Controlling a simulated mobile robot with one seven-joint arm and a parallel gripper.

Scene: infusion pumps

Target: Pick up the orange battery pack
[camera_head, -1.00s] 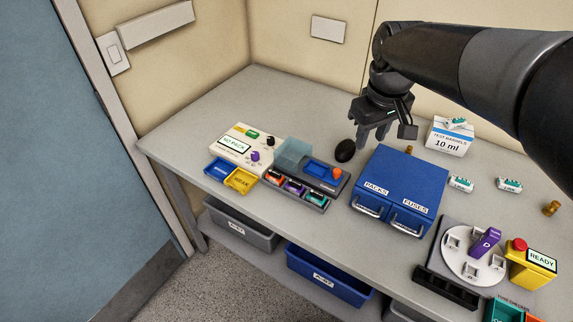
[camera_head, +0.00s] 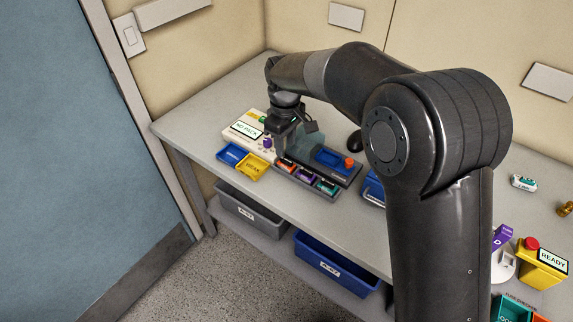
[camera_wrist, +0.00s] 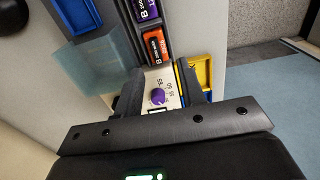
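The orange battery pack (camera_head: 285,164) lies in the front-left slot of a dark grey tray (camera_head: 339,195), beside a purple pack (camera_head: 305,175) and a teal pack (camera_head: 326,187). In the wrist view the orange pack (camera_wrist: 157,46) shows its label, just beyond my fingertips, with the purple pack (camera_wrist: 145,10) past it. My gripper (camera_head: 281,148) points down above the tray's left end. In the wrist view my gripper (camera_wrist: 160,82) is open and empty, its two fingers apart. The gap between its fingers shows the white device beneath.
The white NO PACK device (camera_head: 240,129) with a purple knob stands left of the tray. Blue (camera_head: 232,153) and yellow (camera_head: 252,167) bins sit in front of it. A translucent cover (camera_wrist: 100,72) rises close beside my gripper. A black oval object (camera_head: 355,141) lies behind the tray.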

